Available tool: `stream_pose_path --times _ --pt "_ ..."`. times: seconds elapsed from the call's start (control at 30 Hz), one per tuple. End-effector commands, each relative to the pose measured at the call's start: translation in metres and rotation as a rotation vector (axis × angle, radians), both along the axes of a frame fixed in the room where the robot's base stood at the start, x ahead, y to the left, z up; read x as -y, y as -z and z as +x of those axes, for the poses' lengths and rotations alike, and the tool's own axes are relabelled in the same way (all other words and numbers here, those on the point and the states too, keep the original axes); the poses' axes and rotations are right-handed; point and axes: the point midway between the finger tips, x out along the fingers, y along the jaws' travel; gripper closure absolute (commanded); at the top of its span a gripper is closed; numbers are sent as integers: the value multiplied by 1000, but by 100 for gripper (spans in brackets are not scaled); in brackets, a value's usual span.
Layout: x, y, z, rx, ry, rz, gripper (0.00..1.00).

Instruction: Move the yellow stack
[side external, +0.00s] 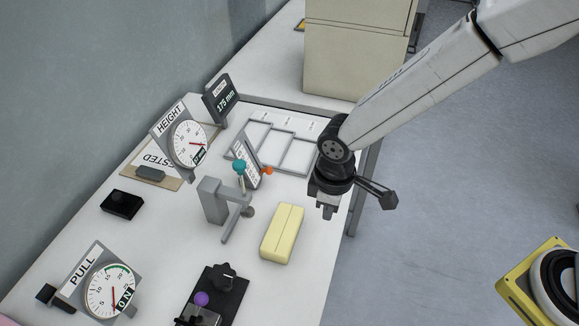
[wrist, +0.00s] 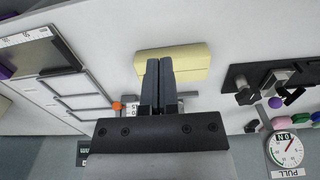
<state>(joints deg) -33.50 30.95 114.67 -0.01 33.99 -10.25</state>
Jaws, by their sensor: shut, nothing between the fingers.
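The yellow stack (side external: 282,234) is a pale yellow block with a seam along its top. It lies on the white table right of the grey post fixture in the side external view. In the wrist view the yellow stack (wrist: 178,59) shows just beyond my fingertips, partly hidden behind them. My gripper (side external: 325,208) is shut and empty, pointing down above the table at the upper right of the stack. It shows in the wrist view (wrist: 159,64) with both fingers together. The side view shows it apart from the stack; the exact gap is unclear.
A grey post fixture (side external: 213,201) with teal and orange knobs stands left of the stack. A black device with a purple knob (side external: 201,299) sits in front. Outlined frames (side external: 283,149) lie behind. HEIGHT (side external: 187,142) and PULL (side external: 108,291) gauges stand left. The table's right edge is near.

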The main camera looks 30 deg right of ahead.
Motion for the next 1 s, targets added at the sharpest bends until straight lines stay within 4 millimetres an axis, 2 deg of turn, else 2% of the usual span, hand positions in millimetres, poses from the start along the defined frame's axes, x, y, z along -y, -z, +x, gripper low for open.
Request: stream_pose_path --times 0.13,0.53,1.0 --pt "-8 3 -2 -7 -25 -4 100" --pt "-7 12 -1 -8 -23 -5 100" --pt "-7 64 -2 -8 -22 -5 100"
